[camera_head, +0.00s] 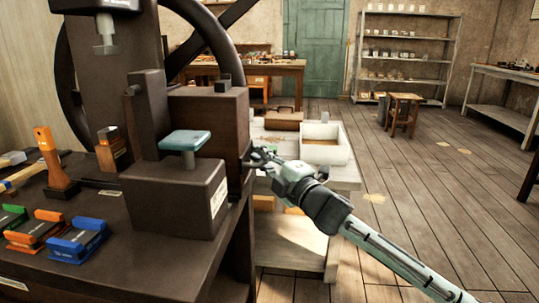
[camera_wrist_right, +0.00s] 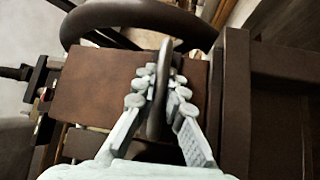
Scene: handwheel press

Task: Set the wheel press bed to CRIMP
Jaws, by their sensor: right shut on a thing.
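The press (camera_head: 150,110) is a dark brown machine on the left of the head view. My right gripper (camera_head: 258,157) is at the right side of the press. My left gripper is not in view.
A large dark wheel (camera_head: 232,40) stands behind. A white tray (camera_head: 325,145) sits on a low table right of the press.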

